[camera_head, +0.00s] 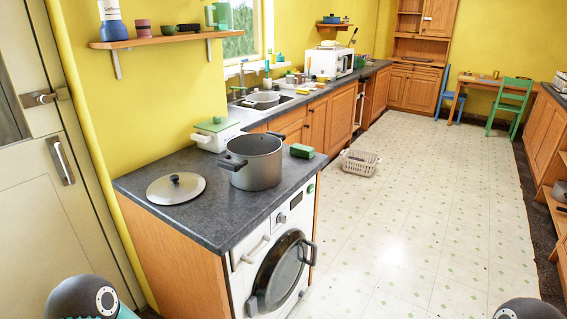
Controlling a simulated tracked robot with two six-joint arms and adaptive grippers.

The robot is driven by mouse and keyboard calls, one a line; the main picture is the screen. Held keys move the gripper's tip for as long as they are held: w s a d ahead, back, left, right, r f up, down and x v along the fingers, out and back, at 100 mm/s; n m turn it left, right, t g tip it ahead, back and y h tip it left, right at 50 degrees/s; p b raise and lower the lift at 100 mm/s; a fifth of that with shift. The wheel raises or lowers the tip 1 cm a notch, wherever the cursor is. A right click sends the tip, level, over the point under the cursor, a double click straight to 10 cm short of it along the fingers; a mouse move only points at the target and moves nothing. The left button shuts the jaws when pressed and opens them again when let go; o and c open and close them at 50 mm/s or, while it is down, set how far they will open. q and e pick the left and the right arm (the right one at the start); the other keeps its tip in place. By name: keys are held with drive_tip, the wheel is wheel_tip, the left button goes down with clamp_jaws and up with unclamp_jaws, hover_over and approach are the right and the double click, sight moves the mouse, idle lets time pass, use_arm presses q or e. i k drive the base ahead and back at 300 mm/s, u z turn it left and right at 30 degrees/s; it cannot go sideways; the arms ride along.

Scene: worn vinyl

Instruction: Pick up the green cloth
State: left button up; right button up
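I cannot make out a clearly cloth-like green thing. A small dark green item (302,151) lies on the grey counter, just right of the large pot; it looks flat and block-like, and I cannot tell whether it is a folded cloth. Parts of my two arms show at the bottom left and bottom right corners. Neither gripper is in view.
A large grey pot (251,168) and a lid (175,188) stand on the counter (215,222) above a washing machine (275,262). A white box with a green lid (215,134) is behind. A basket (360,163) sits on the open floor (420,220).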

sight(306, 151)
drive_tip(key=u, duration=1.65)
drive_tip(key=i, duration=0.1)
drive_tip(key=z, duration=3.2)
drive_tip(key=i, duration=4.45)
drive_tip(key=u, duration=1.55)
